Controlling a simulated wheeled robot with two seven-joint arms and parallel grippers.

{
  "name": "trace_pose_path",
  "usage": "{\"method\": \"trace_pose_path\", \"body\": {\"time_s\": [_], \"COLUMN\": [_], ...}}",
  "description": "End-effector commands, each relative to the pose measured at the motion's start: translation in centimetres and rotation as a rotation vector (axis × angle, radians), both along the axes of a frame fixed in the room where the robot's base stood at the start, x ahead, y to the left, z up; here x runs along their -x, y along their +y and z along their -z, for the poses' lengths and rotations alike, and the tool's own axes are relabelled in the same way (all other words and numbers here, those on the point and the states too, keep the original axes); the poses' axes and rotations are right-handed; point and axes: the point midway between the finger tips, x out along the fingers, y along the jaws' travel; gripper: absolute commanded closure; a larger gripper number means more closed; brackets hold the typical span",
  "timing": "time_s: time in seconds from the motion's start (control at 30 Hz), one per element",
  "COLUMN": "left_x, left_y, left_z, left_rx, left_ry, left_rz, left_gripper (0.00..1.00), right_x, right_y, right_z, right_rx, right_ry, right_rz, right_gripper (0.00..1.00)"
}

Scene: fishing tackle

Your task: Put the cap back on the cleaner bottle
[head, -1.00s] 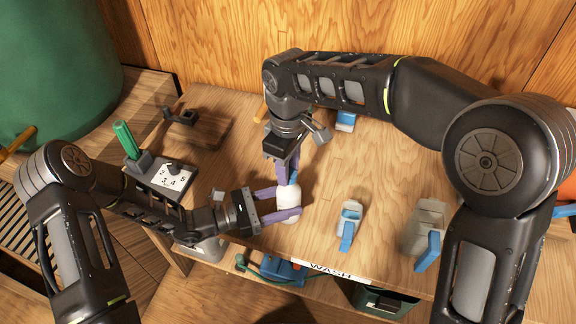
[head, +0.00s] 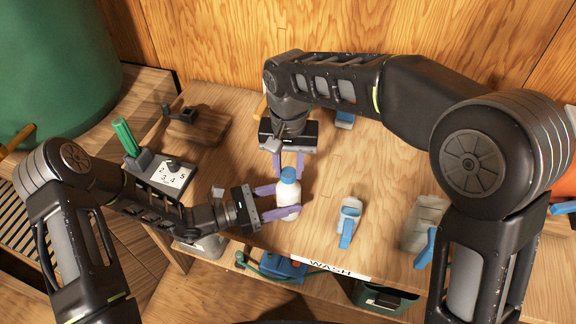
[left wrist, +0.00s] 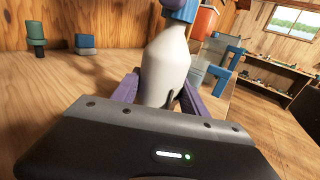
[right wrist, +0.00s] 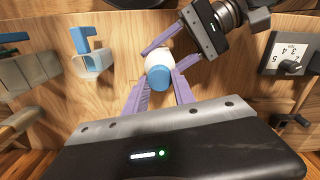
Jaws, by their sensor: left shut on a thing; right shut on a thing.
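The white cleaner bottle (head: 287,198) stands upright near the table's front edge, with the blue cap (head: 289,175) sitting on its top. My left gripper (head: 281,200) is shut around the bottle's body from the left. The bottle also shows between its purple fingers in the left wrist view (left wrist: 166,65). My right gripper (head: 288,168) points down from above and is shut on the cap. In the right wrist view the cap (right wrist: 158,78) is at its fingertips, over the bottle (right wrist: 159,60). I cannot tell how tightly the cap is seated.
A blue-and-white clip-like item (head: 349,221) and a grey item with a blue handle (head: 424,230) stand to the right. A numbered block (head: 169,175) and a green-handled tool (head: 125,138) are at left. The WASH label (head: 331,268) marks the front edge.

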Motion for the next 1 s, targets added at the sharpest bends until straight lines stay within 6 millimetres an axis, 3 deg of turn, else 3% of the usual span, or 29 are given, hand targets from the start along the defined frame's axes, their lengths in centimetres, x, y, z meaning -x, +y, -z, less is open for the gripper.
{"method": "trace_pose_path", "body": {"time_s": [0.83, 1.0], "left_x": [0.0, 0.0], "left_y": [0.0, 0.0], "left_z": [0.1, 0.1], "left_rx": [-0.002, -0.002], "left_ry": [0.001, 0.002], "left_rz": [-0.001, -0.001], "left_gripper": [1.00, 1.00], "right_x": [0.5, 1.0], "right_y": [0.0, -0.3], "right_z": [0.3, 1.2], "right_rx": [0.009, 0.051], "right_ry": [-0.009, -0.030], "right_rz": [2.484, 2.753], "right_gripper": [1.00, 1.00]}}
